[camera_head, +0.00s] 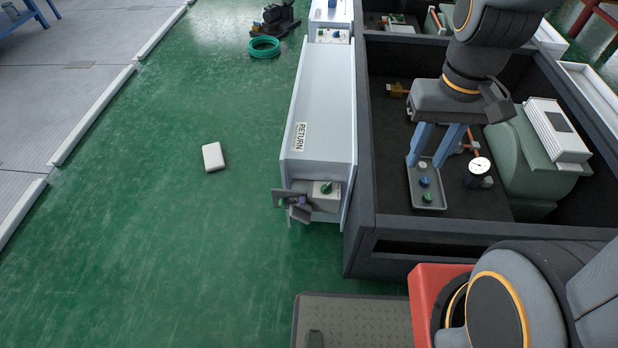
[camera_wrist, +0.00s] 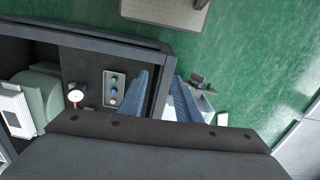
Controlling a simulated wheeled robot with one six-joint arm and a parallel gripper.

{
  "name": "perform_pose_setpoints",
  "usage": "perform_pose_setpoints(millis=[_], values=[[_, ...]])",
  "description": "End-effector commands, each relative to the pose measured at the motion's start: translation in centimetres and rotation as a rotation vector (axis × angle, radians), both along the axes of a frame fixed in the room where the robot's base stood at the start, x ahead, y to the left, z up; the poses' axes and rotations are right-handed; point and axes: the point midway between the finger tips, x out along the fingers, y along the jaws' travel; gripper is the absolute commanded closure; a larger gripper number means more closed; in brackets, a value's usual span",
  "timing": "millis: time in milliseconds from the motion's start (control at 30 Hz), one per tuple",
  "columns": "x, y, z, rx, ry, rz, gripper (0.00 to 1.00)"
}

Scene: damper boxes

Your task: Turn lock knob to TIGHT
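A long pale grey duct box (camera_head: 322,110) labelled RETURN stands on the floor. No TIGHT marking is readable. This end also shows small in the wrist view, with the bracket (camera_wrist: 197,80) right of my fingers. My gripper (camera_head: 427,160) hangs over the dark-walled bay to the right of the duct, apart from the knob. Its two blue fingers are spread with nothing seen between them; they also show in the wrist view (camera_wrist: 157,85).
A grey tray with blue and green knobs (camera_head: 412,190) lies in the bay beneath my gripper, beside a gauge (camera_head: 479,165) and green tank (camera_head: 515,160). The bay's dark wall (camera_head: 361,220) stands between gripper and duct.

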Motion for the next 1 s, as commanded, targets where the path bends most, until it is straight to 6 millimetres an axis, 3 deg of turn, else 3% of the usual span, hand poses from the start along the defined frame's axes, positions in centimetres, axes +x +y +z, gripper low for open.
perform_pose_setpoints(millis=[167,600,800,1000], values=[[4.0,1.6,-4.9,-0.001,0.003,0.314,0.70],[16.6,10.5,-23.5,-0.002,0.001,1.605,0.70],[20.2,14.4,-31.1,-0.001,-0.001,2.101,0.70],[21.7,16.5,-35.0,-0.003,-0.004,2.369,0.70]])
